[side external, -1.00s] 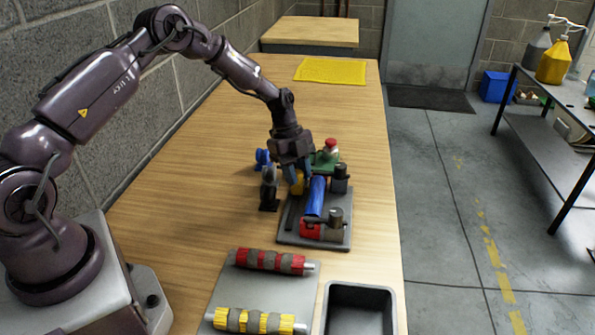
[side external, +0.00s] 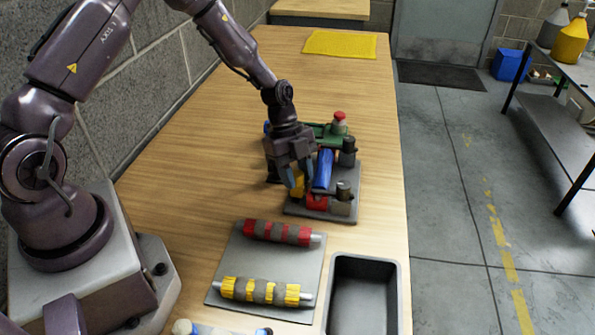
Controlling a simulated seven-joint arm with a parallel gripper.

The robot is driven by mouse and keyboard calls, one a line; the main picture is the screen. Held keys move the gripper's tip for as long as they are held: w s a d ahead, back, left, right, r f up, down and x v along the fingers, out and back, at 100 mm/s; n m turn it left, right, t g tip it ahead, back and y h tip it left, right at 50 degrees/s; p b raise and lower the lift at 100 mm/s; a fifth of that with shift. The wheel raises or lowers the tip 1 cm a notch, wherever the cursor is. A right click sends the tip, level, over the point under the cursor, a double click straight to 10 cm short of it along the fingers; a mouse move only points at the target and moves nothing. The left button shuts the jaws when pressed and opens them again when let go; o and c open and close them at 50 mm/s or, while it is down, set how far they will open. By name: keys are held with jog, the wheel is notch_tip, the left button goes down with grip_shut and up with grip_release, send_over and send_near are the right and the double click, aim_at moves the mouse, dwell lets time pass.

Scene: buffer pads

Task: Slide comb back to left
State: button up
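A blue cylinder (side external: 323,170) lies on the plate just right of the fingers. A red block (side external: 316,203) sits in front of it, close to the fingertips.
Dark posts (side external: 347,152) stand at the plate's right. Behind is a green unit with a red button (side external: 339,116). In front, a grey mat (side external: 232,262) holds a red-banded roller (side external: 278,232) and a yellow-banded roller (side external: 261,291). An empty dark tray (side external: 363,259) stands at front right.

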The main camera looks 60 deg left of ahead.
jog(key=shift+o, duration=0.4)
jog(key=shift+s+d, duration=0.1)
jog(key=shift+d, duration=0.05)
jog(key=shift+a+r, duration=0.2)
jog(key=shift+r, duration=0.15)
jog(key=v, duration=1.2)
